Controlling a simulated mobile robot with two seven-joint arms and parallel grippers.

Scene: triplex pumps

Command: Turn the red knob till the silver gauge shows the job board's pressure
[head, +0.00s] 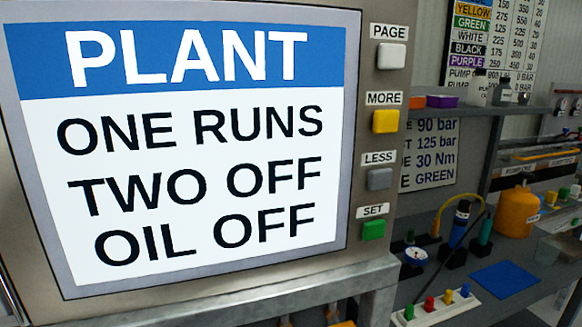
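The head view is mostly filled by a panel screen (185,150) reading PLANT, ONE RUNS, TWO OFF, OIL OFF. A partly hidden board (430,155) shows 90 bar, 125 bar, 30 Nm and GREEN; the line starts are covered by the panel, and I cannot tell if this is the job board. A small red knob (429,304) sits on a white strip on the bench, between a green and a yellow one. A round dial (415,256) lies behind it, too small to read; I cannot tell whether it is the silver gauge. Neither gripper is in view.
The panel has PAGE (392,55), MORE (385,121), LESS (379,179) and SET (374,229) buttons. On the bench are a blue mat (505,279), an orange container (517,213) and a blue cylinder (460,222). A colour chart (495,45) hangs behind.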

